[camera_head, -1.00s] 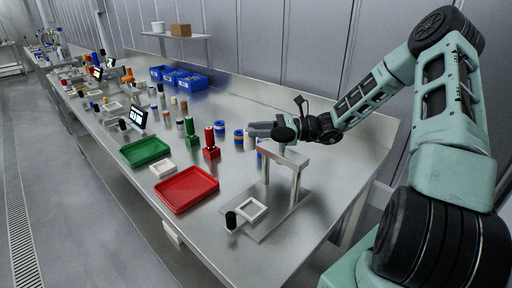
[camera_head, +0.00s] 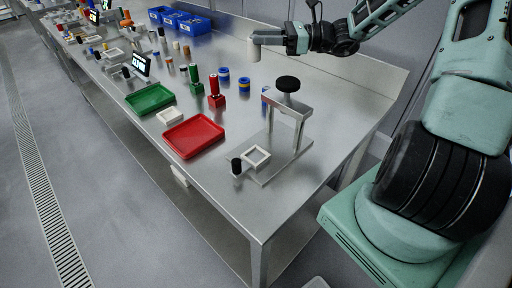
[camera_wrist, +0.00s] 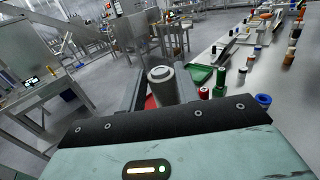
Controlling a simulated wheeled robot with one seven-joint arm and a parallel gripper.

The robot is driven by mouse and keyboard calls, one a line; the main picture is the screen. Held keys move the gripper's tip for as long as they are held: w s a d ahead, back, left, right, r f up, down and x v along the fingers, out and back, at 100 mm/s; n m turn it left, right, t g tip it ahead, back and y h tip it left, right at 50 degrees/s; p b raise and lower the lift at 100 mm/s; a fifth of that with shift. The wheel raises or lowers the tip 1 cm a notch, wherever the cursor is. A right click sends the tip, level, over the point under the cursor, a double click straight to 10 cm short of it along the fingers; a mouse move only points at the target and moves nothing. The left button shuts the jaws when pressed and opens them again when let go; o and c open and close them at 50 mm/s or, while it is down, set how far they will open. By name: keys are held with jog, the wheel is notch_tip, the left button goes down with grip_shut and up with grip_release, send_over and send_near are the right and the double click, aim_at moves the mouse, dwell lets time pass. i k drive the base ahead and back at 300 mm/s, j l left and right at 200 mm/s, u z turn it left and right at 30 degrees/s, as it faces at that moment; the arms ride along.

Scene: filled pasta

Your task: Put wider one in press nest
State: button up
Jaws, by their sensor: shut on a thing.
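My gripper (camera_head: 272,40) is shut on a pale grey cylinder (camera_head: 254,52), held upright above the bench near the back wall. The held cylinder (camera_wrist: 162,84) also shows in the wrist view, with a round top, between the jaws. The press (camera_head: 299,110) stands at the near right of the bench, with a black knob on top. Its nest, a white square frame (camera_head: 268,160), lies on the base plate, well below and in front of the gripper.
A red tray (camera_head: 194,137) and a green tray (camera_head: 150,100) lie left of the press. Red (camera_head: 215,90) and green (camera_head: 196,82) handled stamps stand behind them. A black-topped post (camera_head: 236,166) stands beside the nest. Blue bins (camera_head: 180,20) sit at the back.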

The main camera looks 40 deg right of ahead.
aim_at(255, 157)
jog(key=k, duration=1.5)
